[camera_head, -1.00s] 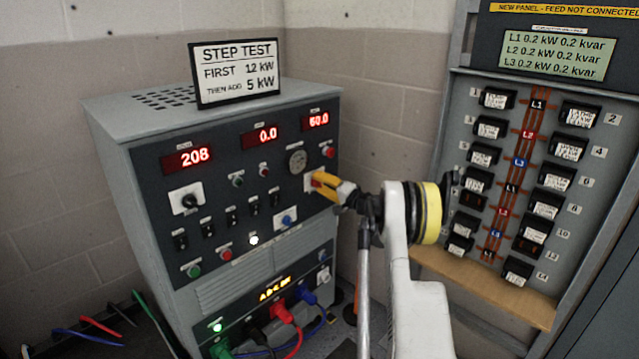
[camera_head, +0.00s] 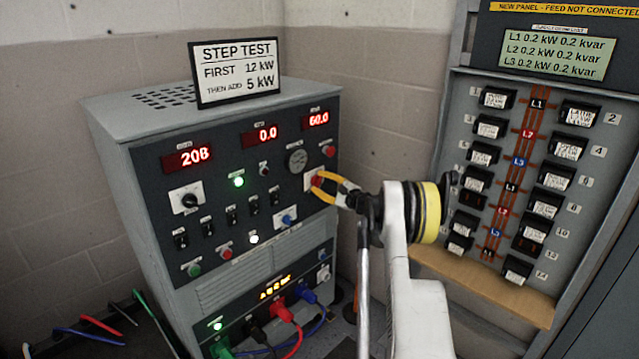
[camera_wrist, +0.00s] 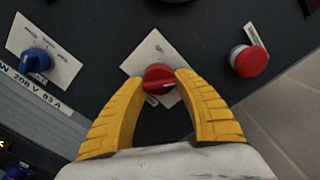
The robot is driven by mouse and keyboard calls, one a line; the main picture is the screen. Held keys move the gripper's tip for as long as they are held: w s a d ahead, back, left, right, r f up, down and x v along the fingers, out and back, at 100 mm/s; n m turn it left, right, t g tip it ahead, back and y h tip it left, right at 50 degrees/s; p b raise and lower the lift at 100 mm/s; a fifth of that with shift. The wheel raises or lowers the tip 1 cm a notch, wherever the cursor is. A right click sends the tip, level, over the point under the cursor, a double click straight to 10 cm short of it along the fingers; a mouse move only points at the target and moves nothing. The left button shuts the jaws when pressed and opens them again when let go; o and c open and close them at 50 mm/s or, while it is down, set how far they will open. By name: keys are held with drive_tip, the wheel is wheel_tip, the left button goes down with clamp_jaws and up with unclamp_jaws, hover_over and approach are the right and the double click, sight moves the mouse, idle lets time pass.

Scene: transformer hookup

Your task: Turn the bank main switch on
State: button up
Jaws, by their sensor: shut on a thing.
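The load bank cabinet (camera_head: 170,235) stands at left centre. A red rotary switch (camera_wrist: 158,78) on a white plate is on the right of its front; it also shows in the head view (camera_head: 316,181). Its label is too small to read. My gripper (camera_wrist: 163,84) has its two yellow fingers on either side of the red knob, shut on it. In the head view, my gripper (camera_head: 318,182) reaches the knob from the right. A green lamp (camera_head: 238,182) on the cabinet front is lit.
A round red button (camera_wrist: 249,61) sits right of the switch, and a blue knob (camera_wrist: 36,60) left of it. A breaker panel (camera_head: 525,170) stands at the right. Coloured cables (camera_head: 290,315) plug in low on the cabinet. A step test sign (camera_head: 237,73) stands on top.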

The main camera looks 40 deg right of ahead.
drive_tip(key=shift+m, duration=1.1)
drive_tip(key=o, duration=1.2)
drive_tip(key=s, duration=1.2)
drive_tip(key=shift+d, duration=0.4)
